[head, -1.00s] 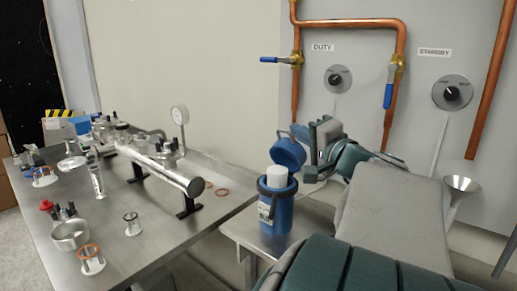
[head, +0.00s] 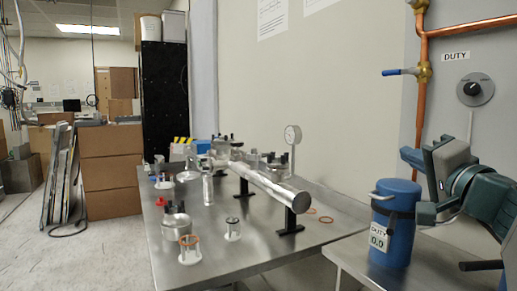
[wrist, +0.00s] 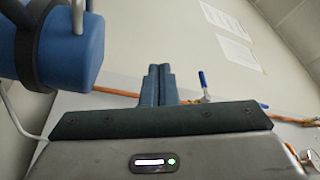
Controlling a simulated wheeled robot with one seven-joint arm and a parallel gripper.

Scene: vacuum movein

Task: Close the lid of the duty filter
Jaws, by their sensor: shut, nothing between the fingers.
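The duty filter (head: 395,235) is a blue upright canister on a metal bench at the right of the head view, with a label reading DUTY 0.0. Its blue lid (head: 397,188) lies down across the top, with a grey handle at its left. Whether it is fully seated or fastened I cannot tell. My gripper (head: 410,158) is just above the lid and slightly right of its middle, apart from it, shut and empty. In the wrist view the shut fingers (wrist: 158,72) point away from me, and the blue filter (wrist: 80,45) fills the upper left.
Copper pipes (head: 422,115) with a blue-handled valve (head: 400,72) and a DUTY dial (head: 475,89) are on the wall behind. A steel table (head: 255,240) on the left holds a metal tube assembly (head: 270,188) and loose parts. Cardboard boxes (head: 110,170) stand farther left.

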